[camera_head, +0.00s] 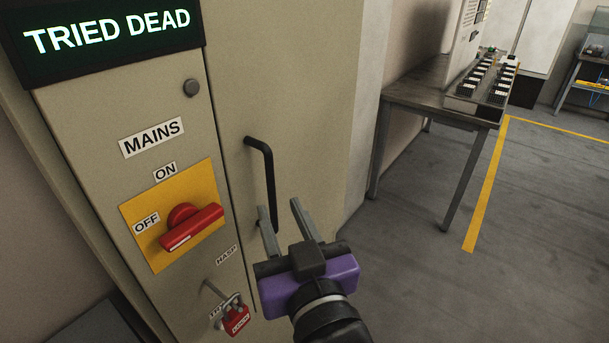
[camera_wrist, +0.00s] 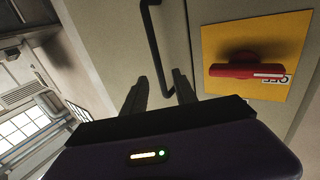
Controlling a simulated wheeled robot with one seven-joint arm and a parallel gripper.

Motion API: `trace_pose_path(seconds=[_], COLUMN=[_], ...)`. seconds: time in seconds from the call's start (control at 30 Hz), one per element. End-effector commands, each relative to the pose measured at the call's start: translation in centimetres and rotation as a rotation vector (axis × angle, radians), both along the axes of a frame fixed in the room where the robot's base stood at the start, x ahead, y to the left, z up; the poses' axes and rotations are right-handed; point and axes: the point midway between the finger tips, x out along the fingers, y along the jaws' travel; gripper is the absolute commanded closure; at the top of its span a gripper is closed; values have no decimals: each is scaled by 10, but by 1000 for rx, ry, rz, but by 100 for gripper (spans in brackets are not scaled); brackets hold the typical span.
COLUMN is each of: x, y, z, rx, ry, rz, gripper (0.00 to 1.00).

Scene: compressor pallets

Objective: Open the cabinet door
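The cabinet door (camera_head: 305,100) is a beige panel that looks closed, with a narrow seam along its left side. Its black bar handle (camera_head: 269,180) stands upright near that seam. My gripper (camera_head: 281,212) is open, its two grey fingers apart and pointing up at the handle's lower part. In the wrist view the handle (camera_wrist: 153,45) runs down between the fingers (camera_wrist: 160,85). I cannot tell whether the fingers touch it. The handle's lower end is close to the left finger in the head view.
Left of the door are a red rotary switch (camera_head: 190,227) at OFF on a yellow plate, a red padlock (camera_head: 236,318) at the hasp, and a lit "TRIED DEAD" sign (camera_head: 105,35). A workbench (camera_head: 420,91) stands at right. The floor (camera_head: 420,260) between is clear.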

Motion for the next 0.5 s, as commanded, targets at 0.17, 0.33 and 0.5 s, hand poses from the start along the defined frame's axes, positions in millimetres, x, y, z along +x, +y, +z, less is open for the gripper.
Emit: trace_pose_path(seconds=[0.17, 0.33, 0.5], x=[12, 37, 59], y=[3, 11, 18], z=[-3, -1, -2], rx=[1, 2, 3], ry=[15, 13, 15], rz=[-4, -5, -3], gripper=[66, 66, 66])
